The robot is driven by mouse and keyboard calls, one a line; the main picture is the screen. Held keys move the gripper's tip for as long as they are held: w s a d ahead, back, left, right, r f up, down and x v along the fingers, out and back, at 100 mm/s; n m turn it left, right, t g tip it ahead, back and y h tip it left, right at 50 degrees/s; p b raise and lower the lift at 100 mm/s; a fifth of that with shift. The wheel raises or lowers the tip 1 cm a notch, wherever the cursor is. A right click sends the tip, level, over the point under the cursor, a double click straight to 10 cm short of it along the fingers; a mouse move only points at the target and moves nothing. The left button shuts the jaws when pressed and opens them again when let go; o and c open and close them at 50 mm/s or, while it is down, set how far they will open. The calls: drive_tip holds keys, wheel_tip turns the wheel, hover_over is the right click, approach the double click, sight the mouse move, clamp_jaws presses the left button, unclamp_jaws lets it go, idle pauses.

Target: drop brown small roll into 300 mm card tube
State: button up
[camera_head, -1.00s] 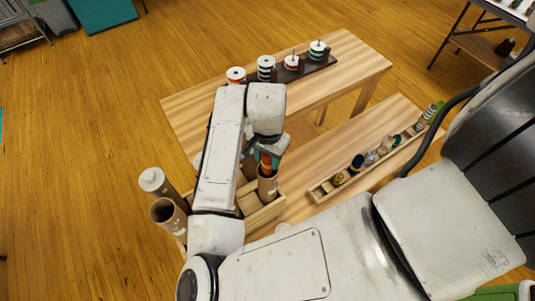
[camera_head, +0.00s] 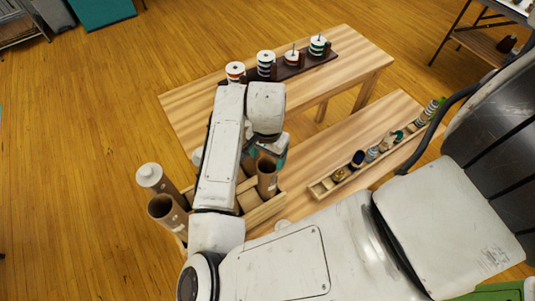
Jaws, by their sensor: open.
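An open brown card tube (camera_head: 267,181) stands upright in the wooden crate (camera_head: 262,214). My gripper (camera_head: 266,156) is just above this tube's mouth, mostly hidden behind my arm; it is open, and I see nothing between its fingers. Another open card tube (camera_head: 170,215) and a tube with a white cap (camera_head: 151,178) stand at the crate's left end. I cannot tell from the picture which tube is 300 mm long. The brown small roll is not in sight; the tube's inside is dark.
A dark rack (camera_head: 309,66) with several ringed spools stands on the back table (camera_head: 200,112). A long narrow wooden tray (camera_head: 322,193) of small rolls lies on the nearer table (camera_head: 300,216). Bare tabletop lies between the crate and this tray.

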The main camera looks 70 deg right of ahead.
drive_tip(key=shift+r, duration=0.1)
wheel_tip(320, 180, up, 11)
idle(0.5)
drive_tip(key=shift+f, duration=0.2)
drive_tip(key=shift+d, duration=0.1)
